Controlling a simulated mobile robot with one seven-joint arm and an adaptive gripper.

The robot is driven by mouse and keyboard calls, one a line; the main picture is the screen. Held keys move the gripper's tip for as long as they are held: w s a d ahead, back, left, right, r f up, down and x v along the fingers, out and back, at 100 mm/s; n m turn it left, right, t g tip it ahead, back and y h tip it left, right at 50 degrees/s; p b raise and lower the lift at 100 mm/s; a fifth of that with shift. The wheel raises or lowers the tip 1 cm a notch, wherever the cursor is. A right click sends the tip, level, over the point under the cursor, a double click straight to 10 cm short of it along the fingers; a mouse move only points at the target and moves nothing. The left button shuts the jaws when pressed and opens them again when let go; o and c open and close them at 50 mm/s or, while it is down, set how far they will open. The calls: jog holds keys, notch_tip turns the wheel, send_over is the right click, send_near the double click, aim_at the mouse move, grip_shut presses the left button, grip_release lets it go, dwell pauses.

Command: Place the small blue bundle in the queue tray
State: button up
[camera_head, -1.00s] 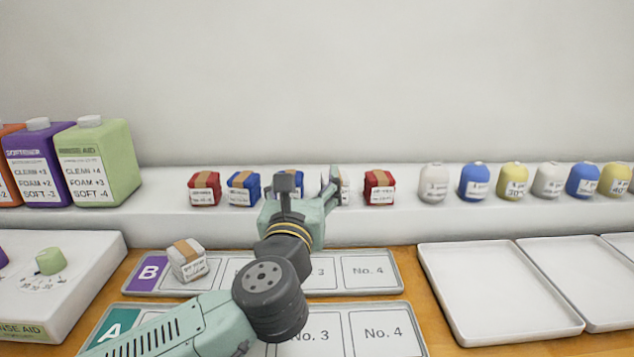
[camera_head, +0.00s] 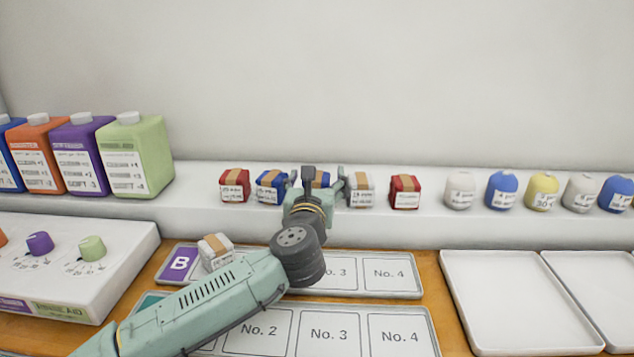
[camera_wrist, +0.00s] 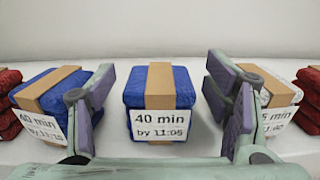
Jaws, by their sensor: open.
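Two blue bundles with tan bands and white labels are on the shelf. In the wrist view, one (camera_wrist: 160,88) is centred between my fingers and its label reads "40 min by 11:05". It is partly hidden behind my gripper in the head view (camera_head: 322,179). The other blue bundle (camera_head: 271,187) is just left of it; it also shows in the wrist view (camera_wrist: 45,98). My gripper (camera_wrist: 160,95) is open, with one finger on each side of the centred bundle; contact is not clear. Numbered trays marked B (camera_head: 400,295) and A (camera_head: 430,325) lie below the shelf.
A white bundle (camera_head: 361,190) stands close right of my gripper, with red bundles (camera_head: 405,192) (camera_head: 235,185) at the row's ends. Another white bundle (camera_head: 216,252) sits at tray B's left. Rounded bundles (camera_head: 502,190) stand further right. White trays (camera_head: 515,300) are empty.

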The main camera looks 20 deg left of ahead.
jog(key=shift+w, duration=0.4)
jog(key=shift+c, duration=0.2)
jog(key=c, duration=1.3)
jog(key=shift+r, duration=0.1)
